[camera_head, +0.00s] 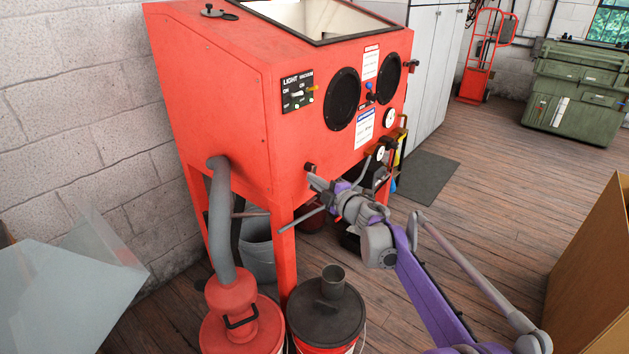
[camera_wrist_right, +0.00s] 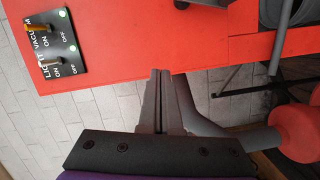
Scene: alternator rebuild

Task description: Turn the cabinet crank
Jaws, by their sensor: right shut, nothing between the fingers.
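The red cabinet (camera_head: 230,90) fills the middle of the head view; it also shows across the top of the wrist view (camera_wrist_right: 140,55). A small dark fitting (camera_head: 309,168) sits low on its front near the left leg; I cannot tell whether it is the crank. A thin grey rod (camera_head: 302,216) shows just below my right gripper, and what it belongs to is unclear. My right gripper (camera_head: 313,181) is at the cabinet's lower front. In the wrist view its two fingers (camera_wrist_right: 159,75) are together and empty. My left gripper is not in view.
A grey hose (camera_head: 220,230) runs from the cabinet side to a red-topped bucket (camera_head: 235,310). A dark-lidded bucket (camera_head: 325,315) stands beside it. A switch panel (camera_head: 298,92) is on the cabinet front. A cardboard box (camera_head: 595,280) is at right. The wooden floor (camera_head: 480,220) between is open.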

